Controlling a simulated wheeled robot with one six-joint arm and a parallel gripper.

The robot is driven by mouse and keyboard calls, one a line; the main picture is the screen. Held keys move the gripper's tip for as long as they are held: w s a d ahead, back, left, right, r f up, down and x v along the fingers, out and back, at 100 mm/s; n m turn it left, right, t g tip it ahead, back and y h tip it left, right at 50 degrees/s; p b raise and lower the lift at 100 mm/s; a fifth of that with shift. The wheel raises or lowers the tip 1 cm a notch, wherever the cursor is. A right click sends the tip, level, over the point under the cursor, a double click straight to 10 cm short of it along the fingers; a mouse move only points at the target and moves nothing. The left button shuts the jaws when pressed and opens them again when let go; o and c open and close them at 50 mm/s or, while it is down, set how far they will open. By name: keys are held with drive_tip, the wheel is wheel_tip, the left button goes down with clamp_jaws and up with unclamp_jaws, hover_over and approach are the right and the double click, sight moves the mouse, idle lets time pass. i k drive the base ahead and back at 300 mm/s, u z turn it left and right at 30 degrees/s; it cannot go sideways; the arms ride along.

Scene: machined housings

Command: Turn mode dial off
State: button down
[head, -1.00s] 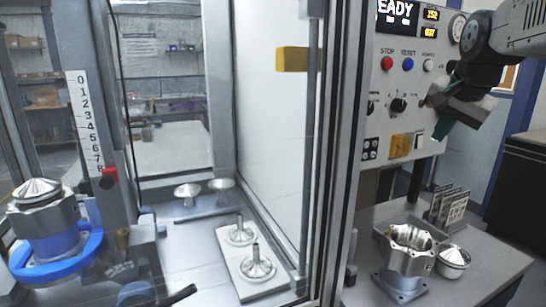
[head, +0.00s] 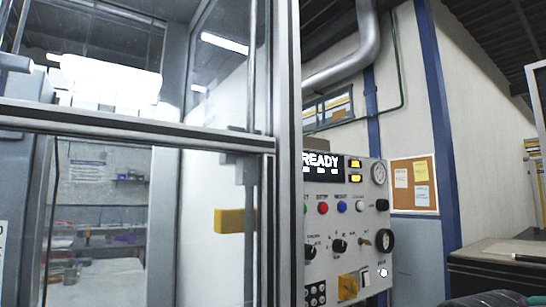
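The control panel (head: 345,225) stands right of the enclosure frame, with a READY display (head: 322,161). Two black rotary dials sit side by side under the button row: a left dial (head: 310,251) close to the frame post and a middle dial (head: 339,246). Their lettering is too small to read, so I cannot tell which is the mode dial or where it points. A dark part with teal edges, seemingly my gripper (head: 492,299), shows at the bottom right corner, well away from the panel. Most of it is cut off, and its fingers cannot be made out.
Red (head: 323,208) and blue (head: 341,207) buttons, a small toggle (head: 365,241), a large black round fitting (head: 385,240) and a yellow switch plate (head: 348,286) share the panel. The enclosure post (head: 288,150) borders its left side. A dark bench (head: 495,262) stands at right.

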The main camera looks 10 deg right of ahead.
sight(309, 251)
drive_tip(key=u, duration=1.55)
drive_tip(key=k, duration=0.5)
drive_tip(key=z, duration=1.3)
